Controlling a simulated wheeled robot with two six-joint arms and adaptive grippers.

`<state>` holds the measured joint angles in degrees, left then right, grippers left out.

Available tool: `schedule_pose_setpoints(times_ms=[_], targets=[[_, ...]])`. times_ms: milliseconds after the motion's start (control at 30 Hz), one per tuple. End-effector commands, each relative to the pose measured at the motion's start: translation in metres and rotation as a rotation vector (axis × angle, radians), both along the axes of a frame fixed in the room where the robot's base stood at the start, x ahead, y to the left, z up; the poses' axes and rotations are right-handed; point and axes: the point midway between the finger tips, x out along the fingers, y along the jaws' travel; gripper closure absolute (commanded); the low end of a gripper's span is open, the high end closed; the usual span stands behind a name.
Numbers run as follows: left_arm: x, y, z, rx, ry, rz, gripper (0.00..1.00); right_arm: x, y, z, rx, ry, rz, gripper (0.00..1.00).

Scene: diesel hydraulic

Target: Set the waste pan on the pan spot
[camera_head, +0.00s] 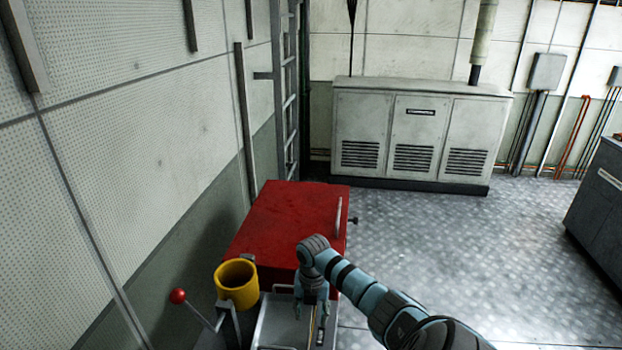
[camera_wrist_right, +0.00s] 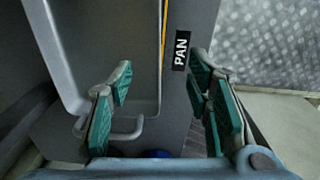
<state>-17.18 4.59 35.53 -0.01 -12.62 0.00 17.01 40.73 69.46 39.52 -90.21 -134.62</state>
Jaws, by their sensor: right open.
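The waste pan (camera_head: 275,328) is a grey, shallow, open tray with a wire handle at each end, at the bottom middle of the head view. In the right wrist view the pan (camera_wrist_right: 112,22) fills the upper left, with one handle low. A black PAN label (camera_wrist_right: 181,50) and a yellow line lie on a grey surface just right of it; the spot's full outline is hidden. My right gripper (camera_head: 311,311) points down, open and empty, over the pan's right side. In the wrist view its fingers (camera_wrist_right: 162,78) stand apart, with the pan's edge between them. My left gripper is not in view.
A red cabinet (camera_head: 285,220) stands just behind the pan. A yellow cup-like container (camera_head: 237,285) and a red-knobbed lever (camera_head: 178,296) are to the left. A pale louvred cabinet (camera_head: 415,130) stands at the back. The metal floor (camera_head: 450,235) is clear at right.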

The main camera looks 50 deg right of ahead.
Motion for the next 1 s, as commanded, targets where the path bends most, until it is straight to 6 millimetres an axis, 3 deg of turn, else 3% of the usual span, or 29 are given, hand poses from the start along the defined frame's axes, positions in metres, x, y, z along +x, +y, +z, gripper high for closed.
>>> schedule_pose_setpoints(times_ms=[167,267,600,700,1000], targets=[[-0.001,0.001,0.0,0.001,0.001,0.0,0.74,0.0,0.0,0.001,-0.001,0.001,0.0,0.55],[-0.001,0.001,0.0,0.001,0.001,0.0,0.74,0.0,-0.001,0.013,-0.001,-0.003,0.001,0.55],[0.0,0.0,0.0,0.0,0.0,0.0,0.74,-0.001,-0.002,0.101,-0.003,-0.003,0.0,0.55],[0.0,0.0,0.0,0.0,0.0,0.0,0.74,-0.002,-0.002,0.115,0.0,-0.001,0.0,0.55],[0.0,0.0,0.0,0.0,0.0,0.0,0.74,-0.002,-0.002,0.12,0.0,0.0,0.0,0.55]])
